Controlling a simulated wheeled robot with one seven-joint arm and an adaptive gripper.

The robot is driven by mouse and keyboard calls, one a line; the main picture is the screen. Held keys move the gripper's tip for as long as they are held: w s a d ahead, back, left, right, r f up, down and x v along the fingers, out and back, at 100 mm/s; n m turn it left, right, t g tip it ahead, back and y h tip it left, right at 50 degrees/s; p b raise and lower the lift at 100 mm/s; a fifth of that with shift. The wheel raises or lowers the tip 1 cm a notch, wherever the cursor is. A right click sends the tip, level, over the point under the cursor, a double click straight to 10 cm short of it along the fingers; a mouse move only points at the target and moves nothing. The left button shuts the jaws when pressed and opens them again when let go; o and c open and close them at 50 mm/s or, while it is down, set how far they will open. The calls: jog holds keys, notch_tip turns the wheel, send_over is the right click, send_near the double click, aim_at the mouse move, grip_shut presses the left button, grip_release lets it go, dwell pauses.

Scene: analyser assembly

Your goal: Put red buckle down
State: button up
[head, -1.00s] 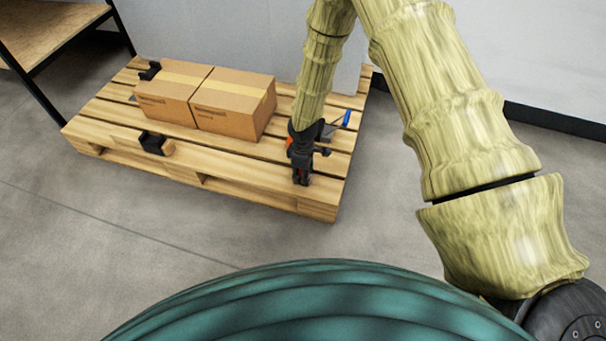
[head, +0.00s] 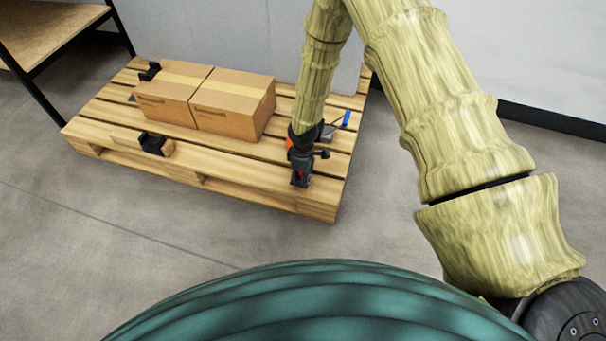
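My gripper (head: 301,178) points down at the front right corner of the wooden pallet (head: 240,186), close over its front boards. A small patch of red, probably the red buckle (head: 300,175), shows between the dark fingers. The fingers and my wrist hide most of it. I cannot tell whether the fingers grip it, or whether it touches the boards.
Two cardboard boxes (head: 232,106) stand side by side on the pallet, left of my arm. Black brackets sit at its front edge (head: 153,143) and back left (head: 149,71). A blue-handled thing (head: 346,119) lies behind my gripper. A shelf (head: 50,38) stands at far left.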

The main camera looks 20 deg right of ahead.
jog(key=shift+s+a+r, duration=0.1)
jog(key=shift+s, duration=0.1)
notch_tip(320, 180, up, 13)
jog(key=p, duration=0.5)
jog(key=s+a+f+m+y, duration=0.1)
jog(key=s+f+m, duration=0.3)
jog(key=s, duration=0.7)
jog(key=s+f+m+y, duration=0.1)
jog(key=s+f+m, duration=0.3)
jog(key=s, duration=0.6)
jog(key=s+d+m+h, duration=0.1)
jog(key=s+d, duration=0.1)
jog(key=s, duration=0.5)
jog(key=s+d+f+m+h, duration=0.1)
jog(key=s+d+m, duration=0.1)
jog(key=s, duration=0.6)
jog(key=shift+d+m, duration=0.25)
jog(key=shift+m, duration=0.05)
